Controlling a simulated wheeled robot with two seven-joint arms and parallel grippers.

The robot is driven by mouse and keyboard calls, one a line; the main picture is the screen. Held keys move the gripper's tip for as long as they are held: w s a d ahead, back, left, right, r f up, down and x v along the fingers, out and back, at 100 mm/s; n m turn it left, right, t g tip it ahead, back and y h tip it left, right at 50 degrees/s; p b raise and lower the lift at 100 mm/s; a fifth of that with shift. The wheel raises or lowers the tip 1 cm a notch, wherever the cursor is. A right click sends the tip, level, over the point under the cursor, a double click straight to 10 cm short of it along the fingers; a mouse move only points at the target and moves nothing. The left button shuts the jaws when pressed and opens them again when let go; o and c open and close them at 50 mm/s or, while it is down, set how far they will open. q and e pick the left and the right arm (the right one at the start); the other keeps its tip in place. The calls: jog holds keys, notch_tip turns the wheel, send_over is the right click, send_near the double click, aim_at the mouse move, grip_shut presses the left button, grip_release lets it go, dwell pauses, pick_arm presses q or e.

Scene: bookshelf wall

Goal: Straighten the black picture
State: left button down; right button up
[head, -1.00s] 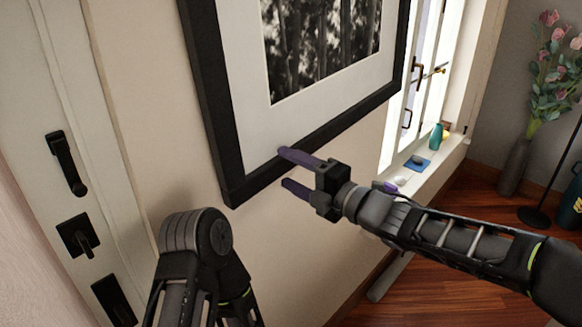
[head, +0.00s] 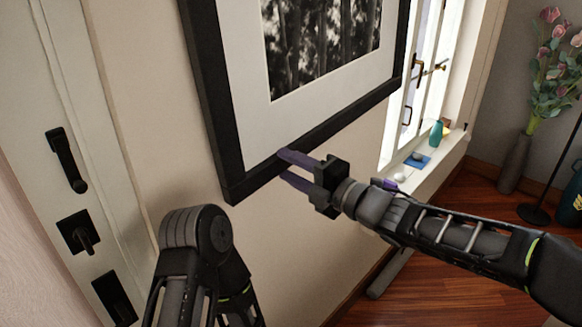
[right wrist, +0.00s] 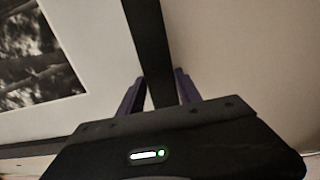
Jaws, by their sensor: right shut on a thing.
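The black picture (head: 217,110), a black frame with a white mat and a dark print of tree trunks, hangs on the wall; its top is out of view. From this angle I cannot tell how far it tilts. My right gripper (head: 284,162) has its purple fingers above and below the frame's bottom bar, right of the lower left corner, and is shut on it. In the right wrist view the frame bar (right wrist: 152,45) runs between the two fingers (right wrist: 160,77). Of my left arm only a link shows at the lower left; its gripper is out of view.
A white door with a black handle (head: 66,160) is at the left. On the right, the window sill holds a teal bottle (head: 437,132) and a blue item (head: 418,162). A vase with pink flowers (head: 514,165) stands beyond. The wall below the picture is bare.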

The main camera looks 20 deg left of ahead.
aim_at(260, 171)
grip_shut()
jog(key=shift+s+a+b, duration=0.15)
jog(key=shift+s+b, duration=0.1)
jog(key=shift+b, duration=0.05)
jog(key=shift+m, duration=0.5)
jog(key=s+b, duration=0.1)
jog(key=s, duration=0.1)
jog(key=s+a+r+b, duration=0.1)
jog(key=s+a+b, duration=0.1)
jog(key=s, duration=0.1)
jog(key=shift+s+r+b, duration=0.2)
jog(key=shift+s+b, duration=0.1)
jog(key=shift+b, duration=0.05)
jog(key=shift+s+a+r, duration=0.1)
jog(key=shift+s+a, duration=0.05)
jog(key=shift+s, duration=0.1)
jog(key=o, duration=1.3)
grip_release()
